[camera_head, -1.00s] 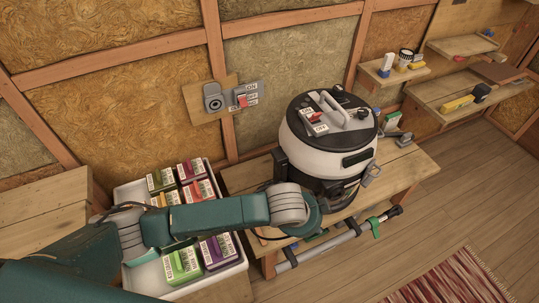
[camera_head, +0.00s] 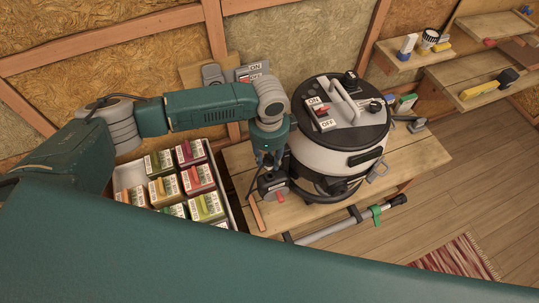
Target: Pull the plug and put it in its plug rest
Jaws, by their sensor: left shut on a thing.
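My left gripper (camera_head: 272,182) points down at the left side of the vacuum cleaner (camera_head: 335,140), low over the wooden bench. It is shut on a small dark piece with a red part (camera_head: 280,197), which I take to be the plug; the fingers hide much of it. The grey wall socket (camera_head: 212,74) and its ON switch (camera_head: 252,70) are on a wooden plate, partly hidden behind my left arm. I cannot make out the plug rest for certain. My right gripper is not in view.
A white crate (camera_head: 232,208) of labelled colourful boxes stands left of the bench (camera_head: 415,155). A grey tube (camera_head: 330,232) runs along the bench's front. Shelves (camera_head: 480,72) with small items hang at right. A large teal link of mine covers the bottom.

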